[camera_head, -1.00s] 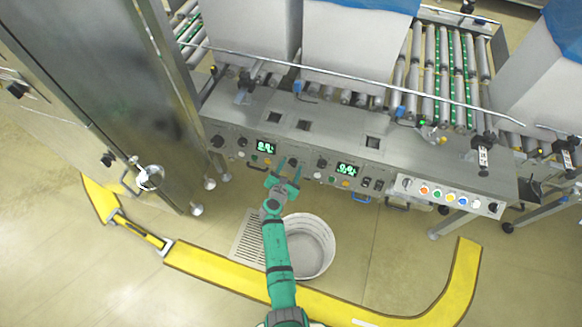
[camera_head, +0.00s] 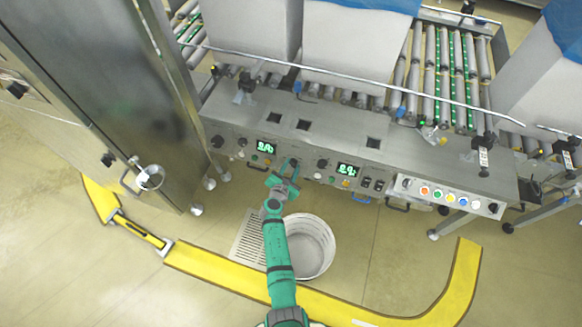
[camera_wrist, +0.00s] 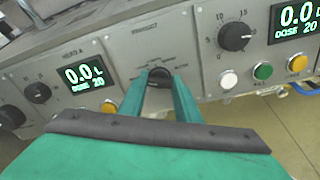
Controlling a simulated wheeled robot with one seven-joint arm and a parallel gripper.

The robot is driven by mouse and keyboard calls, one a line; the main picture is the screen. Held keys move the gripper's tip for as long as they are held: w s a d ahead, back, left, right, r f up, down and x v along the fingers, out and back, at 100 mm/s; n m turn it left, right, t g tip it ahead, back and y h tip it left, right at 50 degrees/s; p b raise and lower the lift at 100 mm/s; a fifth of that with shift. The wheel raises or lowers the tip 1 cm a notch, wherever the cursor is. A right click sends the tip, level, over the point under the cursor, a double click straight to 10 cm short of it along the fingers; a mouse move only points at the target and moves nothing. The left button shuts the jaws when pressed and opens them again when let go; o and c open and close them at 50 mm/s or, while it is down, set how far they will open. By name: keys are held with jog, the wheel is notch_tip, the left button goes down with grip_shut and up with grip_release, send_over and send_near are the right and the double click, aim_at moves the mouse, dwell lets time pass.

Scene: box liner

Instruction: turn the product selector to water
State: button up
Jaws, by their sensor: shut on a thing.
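The product selector (camera_wrist: 159,77) is a black knob with small markings around it, in the middle of the wrist view, on the grey front panel under a label that seems to read PRODUCT. My gripper (camera_wrist: 160,84) has its two green fingers on either side of the knob and is shut on it. In the head view my gripper (camera_head: 288,168) reaches the panel between the two lit displays, and its fingers largely cover the knob. The selector's setting is too small to read.
The Head A display (camera_wrist: 86,74) is left of the selector. Another dial (camera_wrist: 236,36), push buttons (camera_wrist: 263,71) and a second display (camera_wrist: 299,20) are to the right. A white bucket (camera_head: 326,240) and a yellow floor barrier (camera_head: 225,272) are below the panel.

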jog(key=m, duration=0.7)
jog(key=shift+d+m, duration=0.1)
jog(key=shift+m, duration=0.2)
jog(key=m, duration=0.3)
jog(key=shift+s+f+m, duration=0.1)
jog(key=shift+f+m, duration=0.05)
jog(key=shift+m, duration=0.15)
jog(key=m, duration=0.3)
jog(key=shift+m, duration=0.3)
jog(key=m, duration=0.6)
jog(key=shift+f+m+t, duration=0.15)
jog(key=shift+m+t, duration=0.15)
jog(key=m, duration=0.5)
jog(key=shift+f+m, duration=0.1)
jog(key=shift+m, duration=0.6)
